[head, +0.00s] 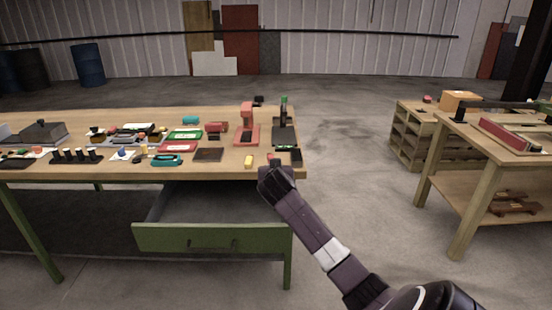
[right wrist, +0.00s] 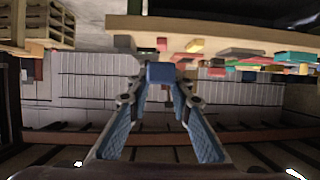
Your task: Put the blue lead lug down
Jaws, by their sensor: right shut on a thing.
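My right gripper (head: 273,171) is at the front edge of the workbench (head: 225,173), near its right end. In the right wrist view my right gripper (right wrist: 160,82) is shut on the blue lead lug (right wrist: 160,73), a small blue block between the fingertips. The lug cannot be made out in the head view, where the gripper and arm cover that spot. A small yellow block (head: 249,161) lies on the bench just left of the gripper. My left gripper is not in view.
An open drawer (head: 212,238) with a green front juts out below the bench. A red press-like device (head: 247,128), a dark plate (head: 208,154), and green and red trays stand on the bench. Another wooden table (head: 480,168) stands at the right; floor lies between.

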